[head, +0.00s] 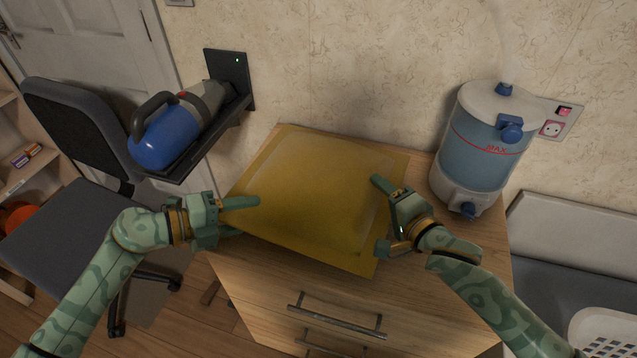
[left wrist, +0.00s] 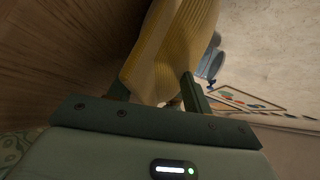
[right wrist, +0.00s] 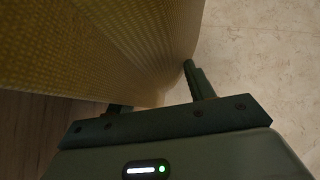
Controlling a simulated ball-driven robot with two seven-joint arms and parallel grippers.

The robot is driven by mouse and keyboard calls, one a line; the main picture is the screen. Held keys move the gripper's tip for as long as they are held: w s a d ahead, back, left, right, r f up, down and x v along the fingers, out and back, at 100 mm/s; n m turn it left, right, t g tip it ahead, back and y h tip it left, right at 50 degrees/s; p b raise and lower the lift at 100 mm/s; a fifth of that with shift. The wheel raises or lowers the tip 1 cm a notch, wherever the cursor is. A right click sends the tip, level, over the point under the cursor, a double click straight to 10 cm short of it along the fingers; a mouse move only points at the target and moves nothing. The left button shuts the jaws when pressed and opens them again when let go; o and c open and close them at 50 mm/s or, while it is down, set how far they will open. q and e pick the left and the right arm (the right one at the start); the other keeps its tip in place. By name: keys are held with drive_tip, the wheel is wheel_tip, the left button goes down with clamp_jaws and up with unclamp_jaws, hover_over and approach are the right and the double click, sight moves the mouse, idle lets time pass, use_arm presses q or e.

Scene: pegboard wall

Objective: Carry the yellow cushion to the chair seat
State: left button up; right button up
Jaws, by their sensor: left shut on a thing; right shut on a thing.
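The yellow cushion (head: 315,195) is square and flat, over the top of a wooden drawer cabinet; I cannot tell whether it touches the top. My left gripper (head: 248,218) is shut on its left edge. My right gripper (head: 380,216) is shut on its right edge. The cushion's ribbed side lies between the fingers in the left wrist view (left wrist: 165,50) and in the right wrist view (right wrist: 130,50). The dark grey chair seat (head: 62,232) is at the far left, lower than the cabinet top, and looks empty.
A blue handheld vacuum (head: 168,135) sits on a black wall bracket between chair and cabinet (head: 450,290), above my left forearm. A blue and white water tank (head: 485,150) stands at the cabinet's back right. Drawer handles (head: 337,318) stick out in front. A white basket (head: 605,330) is at lower right.

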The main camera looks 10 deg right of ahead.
use_arm(q)
drive_tip(key=shift+r, duration=0.1)
